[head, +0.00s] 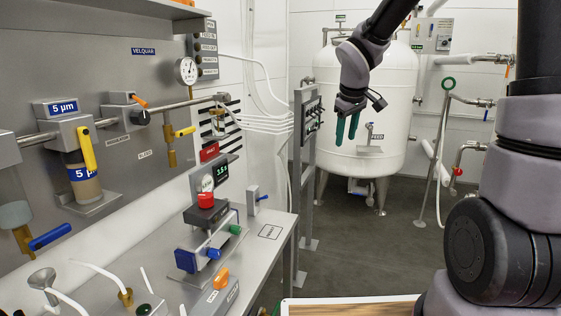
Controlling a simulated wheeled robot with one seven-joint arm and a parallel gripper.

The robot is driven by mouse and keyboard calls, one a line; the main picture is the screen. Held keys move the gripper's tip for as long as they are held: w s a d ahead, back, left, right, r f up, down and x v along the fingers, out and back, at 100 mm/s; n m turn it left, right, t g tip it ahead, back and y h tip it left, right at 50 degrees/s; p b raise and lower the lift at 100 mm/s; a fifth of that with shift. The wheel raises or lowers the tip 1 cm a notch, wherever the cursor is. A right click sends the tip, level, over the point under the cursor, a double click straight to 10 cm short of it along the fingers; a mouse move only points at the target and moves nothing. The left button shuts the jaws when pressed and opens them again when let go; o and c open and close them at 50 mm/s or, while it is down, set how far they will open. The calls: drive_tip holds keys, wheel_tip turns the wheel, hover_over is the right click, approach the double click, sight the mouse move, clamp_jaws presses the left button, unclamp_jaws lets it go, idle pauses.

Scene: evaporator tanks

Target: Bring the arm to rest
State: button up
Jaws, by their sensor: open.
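My gripper (347,127) hangs in the upper middle of the head view, with its two green fingers pointing down. The fingers are apart and nothing shows between them. It is in front of the large white tank (390,90) in the picture; I cannot tell how far from it. My arm comes down to it from the top right, and its thick lower links fill the right side.
A grey bench (262,265) with a red-knobbed device (206,200) stands at left below a wall panel (130,75) with valves and a gauge (187,70). A wood-topped surface (350,307) lies at the bottom. Grey floor (390,255) is open before the tank.

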drive_tip(key=s+d+r+m+y, duration=0.1)
drive_tip(key=s+d+r+m, duration=0.1)
drive_tip(key=s, duration=0.5)
drive_tip(key=s+d+r+m+t+y, duration=0.1)
drive_tip(key=s+d+r+m, duration=0.1)
drive_tip(key=s+r+m, duration=0.3)
drive_tip(key=s+d+r+m+t, duration=0.1)
drive_tip(key=s+d+r+m, duration=0.1)
drive_tip(key=s, duration=0.8)
wheel_tip(320, 180, up, 3)
drive_tip(key=shift+d+f+m+y, duration=0.15)
drive_tip(key=shift+m+y, duration=0.25)
drive_tip(key=shift+m, duration=0.5)
